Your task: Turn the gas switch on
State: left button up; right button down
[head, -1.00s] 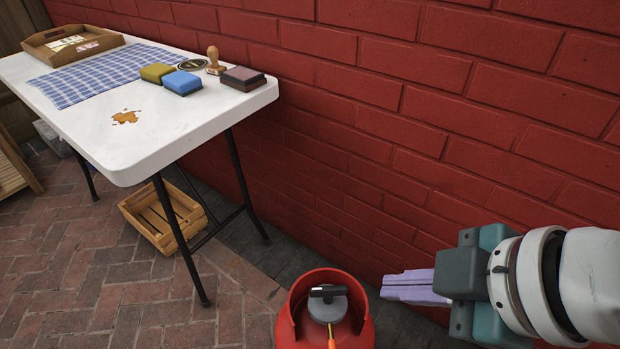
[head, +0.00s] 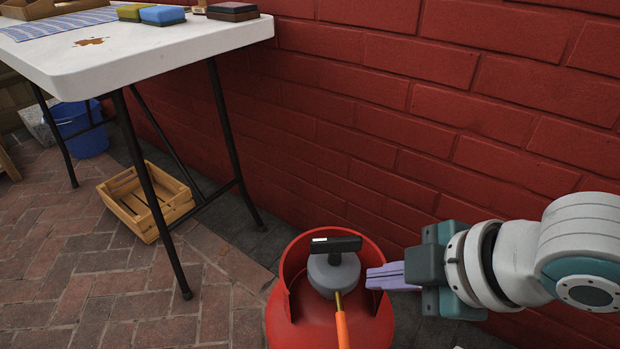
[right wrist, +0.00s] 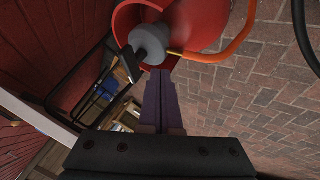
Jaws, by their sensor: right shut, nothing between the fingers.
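A red gas bottle (head: 375,325) stands on the ground by the red wall; it also shows at the top of the right wrist view (right wrist: 205,22). On it sits a grey regulator (head: 336,275) with a black bar-shaped switch (head: 336,244) on top, lying roughly left to right in the head view. An orange hose (head: 342,330) leads off the regulator toward me. My right gripper (head: 370,278) is shut and empty. Its purple fingertips are just right of the regulator, a little below the switch in the picture. In the right wrist view the fingertips point toward the regulator (right wrist: 150,42). My left gripper is not seen.
A white folding table (head: 170,55) with black legs stands at the left, bearing a checked cloth, sponges and a brown stain. A wooden crate (head: 140,222) and a blue bucket (head: 82,140) are under it. The brick wall (head: 450,90) runs close behind the bottle.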

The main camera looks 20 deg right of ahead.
aim_at(340, 259)
jog(key=w+b, duration=0.1)
jog(key=w, duration=0.1)
jog(key=w+f+b, duration=0.2)
jog(key=w, duration=0.1)
jog(key=shift+w+f, duration=0.25)
jog(key=shift+w, duration=0.1)
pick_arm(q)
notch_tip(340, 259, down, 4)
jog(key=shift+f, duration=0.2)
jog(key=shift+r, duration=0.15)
pick_arm(e)
jog(key=shift+a, duration=0.1)
